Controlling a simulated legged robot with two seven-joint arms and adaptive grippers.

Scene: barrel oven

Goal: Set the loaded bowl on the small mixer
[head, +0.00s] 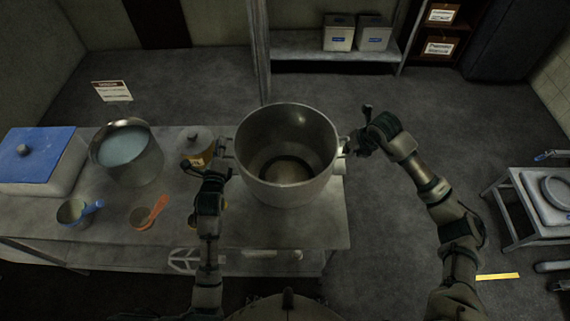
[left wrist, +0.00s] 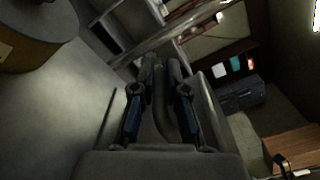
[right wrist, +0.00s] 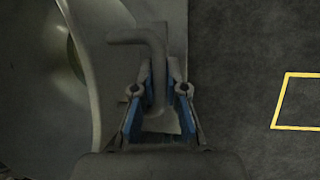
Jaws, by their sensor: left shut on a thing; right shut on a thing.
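A large metal bowl (head: 312,181) with a handle on each side is in the middle of the head view, at the right end of the table; a brownish patch (head: 285,170) shows at its bottom. I cannot tell whether it rests on the table or is just above it. My left gripper (head: 212,172) is shut on its left handle, which shows between the fingers in the left wrist view (left wrist: 160,105). My right gripper (head: 357,138) is shut on the right handle, a bent bar in the right wrist view (right wrist: 156,85). I cannot make out a small mixer.
The table (head: 325,225) also carries a blue-lidded box (head: 35,160), a pot of pale liquid (head: 127,155), an amber jar (head: 197,148), a blue scoop (head: 75,211) and an orange scoop (head: 150,214). A low stand (head: 515,215) is at the far right. Open floor (head: 430,110) lies between.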

